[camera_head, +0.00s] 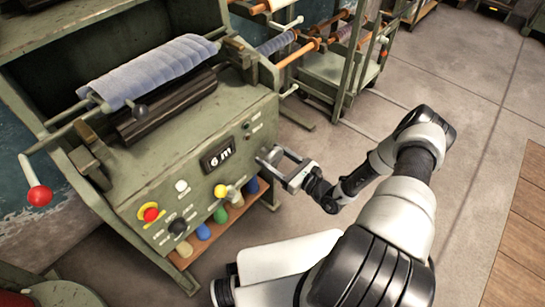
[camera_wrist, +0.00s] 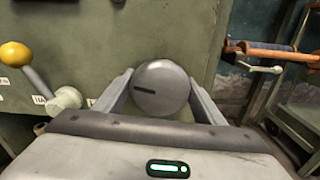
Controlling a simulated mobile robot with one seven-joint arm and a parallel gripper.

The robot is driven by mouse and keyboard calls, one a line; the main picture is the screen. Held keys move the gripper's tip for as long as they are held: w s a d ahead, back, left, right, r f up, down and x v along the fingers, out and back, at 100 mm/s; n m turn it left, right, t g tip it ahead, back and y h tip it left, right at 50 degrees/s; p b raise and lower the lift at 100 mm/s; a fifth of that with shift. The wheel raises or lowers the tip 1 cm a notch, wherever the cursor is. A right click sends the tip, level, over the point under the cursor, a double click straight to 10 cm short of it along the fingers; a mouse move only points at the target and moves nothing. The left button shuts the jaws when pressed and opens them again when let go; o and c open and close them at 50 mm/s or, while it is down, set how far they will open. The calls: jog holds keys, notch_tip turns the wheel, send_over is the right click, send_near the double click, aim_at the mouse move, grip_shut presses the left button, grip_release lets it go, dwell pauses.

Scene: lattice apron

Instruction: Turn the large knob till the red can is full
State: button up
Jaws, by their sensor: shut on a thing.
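The large grey knob (camera_wrist: 162,88) is round, with a dark slot-like mark on its face. It also shows on the right of the green machine's front panel (camera_head: 268,153) in the head view. My gripper (camera_head: 281,166) is shut on the knob, one finger on each side, as the wrist view shows. In that view the dark mark lies nearly level, to the left of the knob's middle. I cannot make out a red can for certain; a small red patch (camera_head: 14,298) shows at the bottom left corner, cut off.
The panel carries a display (camera_head: 217,155) reading about "6 m", a red button (camera_head: 151,214), a black knob (camera_head: 178,227) and a yellow-ended lever (camera_head: 220,191). Several coloured items lie on a low shelf. A blue fabric roll (camera_head: 155,70) lies above.

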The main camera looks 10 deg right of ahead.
jog(key=m+b, duration=0.1)
jog(key=m, duration=0.6)
jog(key=shift+f, duration=0.1)
jog(key=m, duration=0.6)
jog(key=shift+m+b, duration=0.4)
jog(key=m, duration=0.3)
jog(key=shift+m, duration=0.3)
jog(key=shift+s+m+b, duration=0.1)
jog(key=shift+m+b, duration=0.25)
jog(key=shift+m, duration=1.55)
jog(key=o, duration=1.1)
jog(key=shift+c, duration=0.2)
jog(key=p+v, duration=0.2)
jog(key=v, duration=1.5)
jog(key=shift+d, duration=0.15)
